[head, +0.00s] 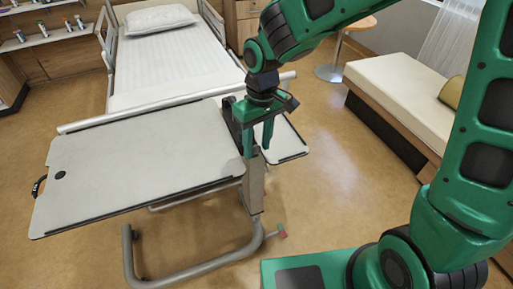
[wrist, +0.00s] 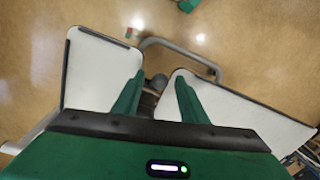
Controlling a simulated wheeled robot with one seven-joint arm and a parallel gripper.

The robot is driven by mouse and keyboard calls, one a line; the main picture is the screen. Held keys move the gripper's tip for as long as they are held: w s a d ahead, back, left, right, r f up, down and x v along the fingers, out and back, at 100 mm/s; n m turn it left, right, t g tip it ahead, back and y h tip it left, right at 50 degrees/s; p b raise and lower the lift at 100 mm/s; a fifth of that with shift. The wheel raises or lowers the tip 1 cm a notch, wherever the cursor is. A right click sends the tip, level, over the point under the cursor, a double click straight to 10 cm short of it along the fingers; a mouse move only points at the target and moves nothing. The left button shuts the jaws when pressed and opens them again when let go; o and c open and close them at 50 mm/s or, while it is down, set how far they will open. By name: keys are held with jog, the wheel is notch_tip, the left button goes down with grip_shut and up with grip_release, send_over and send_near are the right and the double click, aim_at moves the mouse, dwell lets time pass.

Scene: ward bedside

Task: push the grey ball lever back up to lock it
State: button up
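The overbed table has a large pale top (head: 140,150) and a smaller side top (head: 283,140), with a grey column (head: 254,188) below the gap between them. In the wrist view, a dark grey ball (wrist: 159,81) shows in that gap, between my fingertips. It looks like the lever's ball; I cannot tell the lever's angle. In the head view my fingers and the bracket largely hide it. My gripper (head: 257,152) points down over the gap beside the large top's right edge. Its fingers are apart, one each side of the ball in the wrist view (wrist: 157,84); contact cannot be told.
The table's tubular base (head: 190,277) stands on the floor, with a red-tipped part (head: 282,234) at its right. A bed (head: 165,60) is behind the table. A cream couch (head: 405,100) stands at the right. Floor between table and couch is clear.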

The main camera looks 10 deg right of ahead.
jog(key=shift+f, duration=1.05)
grip_shut()
